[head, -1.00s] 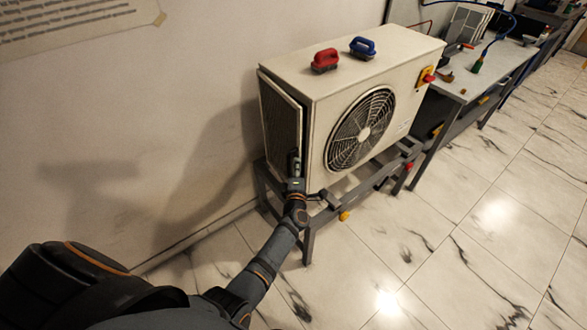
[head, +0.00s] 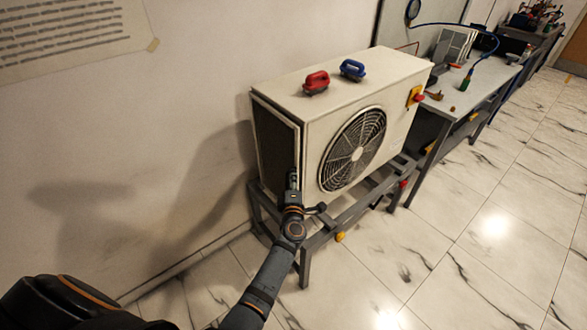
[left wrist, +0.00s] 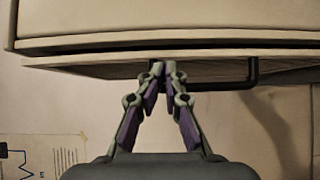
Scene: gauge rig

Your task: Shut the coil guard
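The coil guard (head: 276,140), a dark mesh panel in a pale frame, covers the left end of the white fan unit (head: 385,70). It stands very slightly off the unit. In the left wrist view the guard (left wrist: 110,68) shows edge-on, with a thin dark gap to the unit (left wrist: 200,20) and a black handle (left wrist: 252,74). My left gripper (head: 293,176) is at the guard's lower near edge. My right gripper is not in view.
The unit stands on a grey metal frame (head: 310,240) near the wall. A workbench (head: 470,90) stands to the right. The tiled floor in front is clear.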

